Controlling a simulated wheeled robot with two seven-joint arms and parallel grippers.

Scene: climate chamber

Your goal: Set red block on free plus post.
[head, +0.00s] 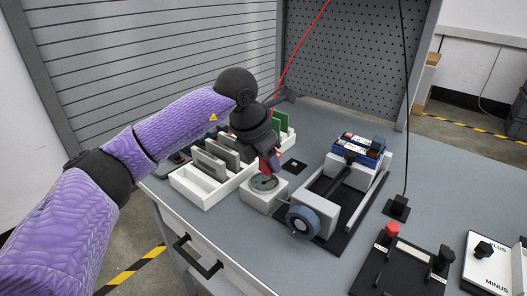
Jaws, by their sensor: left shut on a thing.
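My left gripper (267,166) is above the round grey dial on a white block, near the middle of the bench. It is shut on the red block (272,163), which is partly hidden by the fingers. A red cable (297,58) runs from the top of the view down to the gripper. A red-topped post (392,229) stands on a black board (375,268) at the lower right, with a black post (441,257) beside it. A white panel (487,272) marked PLUS and MINUS lies right of it, with a black knob (483,249). My right gripper is not in view.
A white rack (188,187) with grey and green plates stands left. A vise-like fixture (345,205) with a blue battery-like box (357,150) and a handwheel (303,220) stands right of the dial. A black block (397,207) hangs on a black cable. The back-right bench is clear.

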